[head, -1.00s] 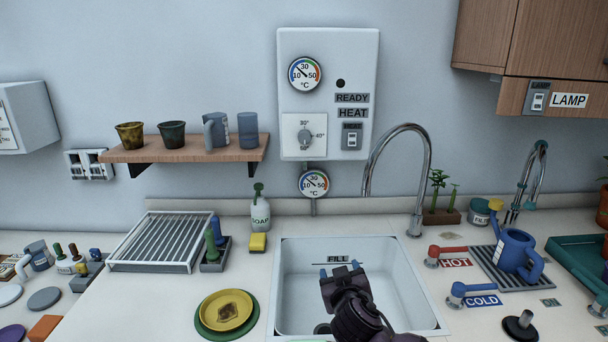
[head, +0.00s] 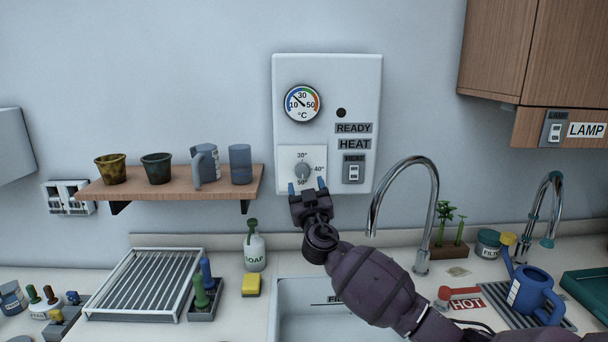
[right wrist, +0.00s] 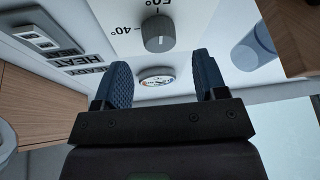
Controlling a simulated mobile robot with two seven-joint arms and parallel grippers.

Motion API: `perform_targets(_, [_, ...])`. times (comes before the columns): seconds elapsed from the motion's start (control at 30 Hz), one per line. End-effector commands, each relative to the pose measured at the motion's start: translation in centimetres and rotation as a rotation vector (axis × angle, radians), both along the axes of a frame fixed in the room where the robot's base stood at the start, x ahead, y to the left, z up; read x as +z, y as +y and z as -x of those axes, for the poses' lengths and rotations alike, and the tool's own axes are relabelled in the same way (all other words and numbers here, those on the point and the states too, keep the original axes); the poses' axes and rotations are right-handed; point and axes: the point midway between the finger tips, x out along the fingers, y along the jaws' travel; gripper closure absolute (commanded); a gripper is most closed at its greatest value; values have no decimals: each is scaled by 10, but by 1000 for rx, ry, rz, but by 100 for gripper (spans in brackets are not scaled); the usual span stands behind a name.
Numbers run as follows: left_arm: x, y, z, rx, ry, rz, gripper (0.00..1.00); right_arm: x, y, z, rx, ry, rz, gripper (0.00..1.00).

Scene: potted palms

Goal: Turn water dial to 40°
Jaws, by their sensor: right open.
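The water dial (head: 303,170) is a grey knob on a white plate on the wall heater (head: 362,100), marked 30° above, 40° at right and 50° below. I cannot tell clearly where it points. My right gripper (head: 306,186) is open and empty just below the knob, fingertips pointing up at the plate. In the right wrist view the knob (right wrist: 158,33) appears beyond the gap between the two blue fingers (right wrist: 163,75), apart from both. My left gripper is not in view.
A heat switch (head: 353,170) sits right of the dial. A wooden shelf (head: 170,184) with pots and cups is at left. The tall faucet (head: 432,220) curves up at right of my arm. A round gauge (right wrist: 157,76) shows between the fingers.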

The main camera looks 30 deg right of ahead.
Motion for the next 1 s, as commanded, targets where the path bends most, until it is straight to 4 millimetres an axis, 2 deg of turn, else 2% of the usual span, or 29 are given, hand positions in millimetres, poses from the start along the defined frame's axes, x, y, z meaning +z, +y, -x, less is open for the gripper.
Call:
perform_targets(0.1, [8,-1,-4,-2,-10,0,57,9,-8,-16,-3,0,3,34])
perform_targets(0.3, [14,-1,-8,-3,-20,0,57,15,-14,-32,-1,0,1,34])
perform_targets(0.7, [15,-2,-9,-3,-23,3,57,16,-17,-37,-1,1,-1,34])
perform_targets(0.77, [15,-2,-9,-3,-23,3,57,16,-17,-37,-1,1,-1,41])
perform_targets(1.0, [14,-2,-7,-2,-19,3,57,16,-16,-37,-1,1,-1,77])
